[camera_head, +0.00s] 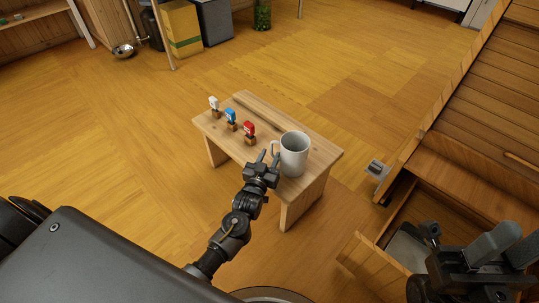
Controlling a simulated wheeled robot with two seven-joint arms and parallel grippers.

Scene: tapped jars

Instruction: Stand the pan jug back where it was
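A white-grey jug (294,154) stands upright at the right end of a small wooden table (322,154), with its handle on its left side. The inside of the jug is too small to make out. My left gripper (268,157) is at the handle, just in front of and left of the jug. Its two fingers are apart, and I cannot tell whether they touch the handle. My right gripper (507,246) is at the lower right, over an open wooden drawer, and its finger opening is unclear.
Three small pieces on wooden blocks, white (214,103), blue (231,116) and red (249,129), stand in a row left of the jug. A wooden cabinet (490,110) is on the right.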

